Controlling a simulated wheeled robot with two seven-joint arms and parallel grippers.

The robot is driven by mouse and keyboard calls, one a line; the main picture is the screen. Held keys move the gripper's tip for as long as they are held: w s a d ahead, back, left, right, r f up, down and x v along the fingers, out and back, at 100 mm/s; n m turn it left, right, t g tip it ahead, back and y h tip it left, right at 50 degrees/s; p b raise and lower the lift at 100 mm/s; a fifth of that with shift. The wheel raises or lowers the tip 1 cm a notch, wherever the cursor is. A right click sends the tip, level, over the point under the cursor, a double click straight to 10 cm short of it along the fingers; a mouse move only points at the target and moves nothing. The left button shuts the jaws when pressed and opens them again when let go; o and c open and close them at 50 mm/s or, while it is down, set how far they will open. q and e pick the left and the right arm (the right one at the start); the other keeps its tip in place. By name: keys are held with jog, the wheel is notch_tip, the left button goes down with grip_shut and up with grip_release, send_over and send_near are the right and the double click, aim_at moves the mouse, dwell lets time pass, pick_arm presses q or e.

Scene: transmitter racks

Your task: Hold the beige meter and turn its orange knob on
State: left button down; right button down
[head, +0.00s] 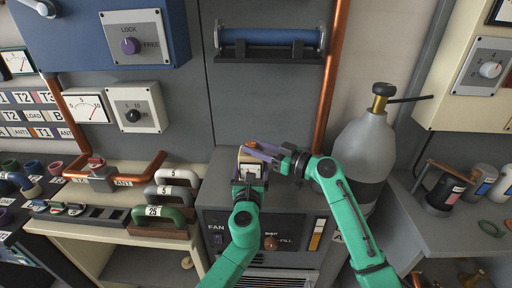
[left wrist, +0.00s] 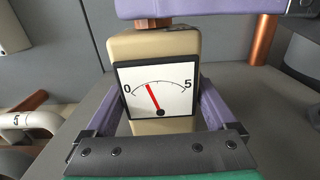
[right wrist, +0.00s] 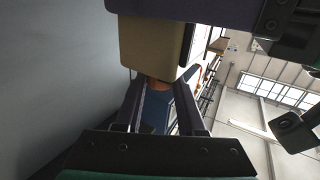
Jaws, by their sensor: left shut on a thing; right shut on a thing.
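The beige meter (left wrist: 160,45) has a white dial (left wrist: 158,92) marked 0 to 5, with its red needle left of the middle. My left gripper (head: 250,172) is shut on the meter's sides, with a purple finger on each side in the left wrist view. The orange knob (right wrist: 158,84) is on the meter's top, largely hidden between the fingers. My right gripper (head: 262,150) comes in from the right across the top and is shut on the knob. In the right wrist view the meter's beige body (right wrist: 150,48) is partly covered by a purple finger.
The meter is at the top of a dark grey cabinet (head: 220,190) labelled FAN. A grey gas cylinder (head: 365,150) stands to the right, near my right arm. A copper pipe (head: 333,70) runs down the wall behind.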

pick_arm(q)
jog(key=shift+r, duration=0.15)
pick_arm(e)
jog(key=shift+s+m+t+h, duration=0.1)
jog(key=shift+m+t+h, duration=0.75)
jog(key=shift+t, duration=0.35)
jog(key=shift+d, duration=0.1)
jog(key=c, duration=0.5)
grip_release()
jog(key=v, duration=1.2)
